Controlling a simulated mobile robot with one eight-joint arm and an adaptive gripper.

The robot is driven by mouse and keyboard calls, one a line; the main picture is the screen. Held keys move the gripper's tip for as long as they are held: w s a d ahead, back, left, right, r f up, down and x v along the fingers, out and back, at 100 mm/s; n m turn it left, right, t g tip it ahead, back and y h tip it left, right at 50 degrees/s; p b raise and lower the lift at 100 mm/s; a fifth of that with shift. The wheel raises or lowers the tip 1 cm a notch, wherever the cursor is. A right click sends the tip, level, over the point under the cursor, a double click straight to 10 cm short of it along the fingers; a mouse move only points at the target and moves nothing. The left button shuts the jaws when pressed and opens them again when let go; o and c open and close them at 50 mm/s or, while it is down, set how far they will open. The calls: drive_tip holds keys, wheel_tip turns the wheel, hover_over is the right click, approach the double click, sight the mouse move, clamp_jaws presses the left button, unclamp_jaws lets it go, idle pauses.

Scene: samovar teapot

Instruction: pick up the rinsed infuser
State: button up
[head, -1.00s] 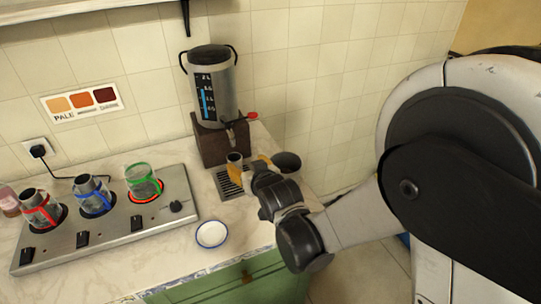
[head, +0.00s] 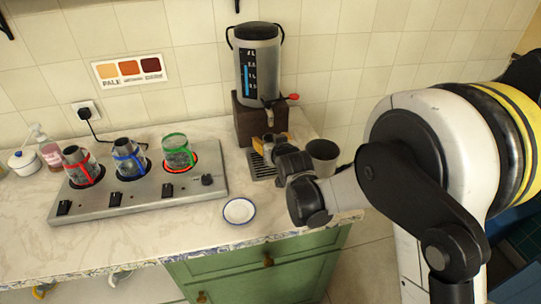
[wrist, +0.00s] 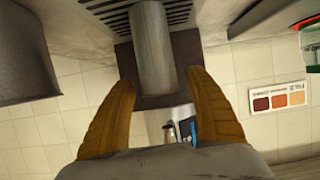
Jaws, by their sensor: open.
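A grey metal cylinder, which looks like the infuser (wrist: 152,42), stands on the slatted drip tray (wrist: 107,12) in the wrist view. My gripper (wrist: 160,80) is open, with one orange-brown finger on each side of the cylinder. I cannot tell whether either finger touches it. In the head view, my gripper (head: 272,145) is at the drip tray (head: 262,171) in front of the samovar (head: 259,75). Its dark body hides most of the cylinder there.
A grey bin (head: 322,158) stands close to the right of my gripper. A white saucer (head: 239,211) lies nearer the counter edge.

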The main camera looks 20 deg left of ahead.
clamp_jaws()
drive_tip(key=shift+r, duration=0.15)
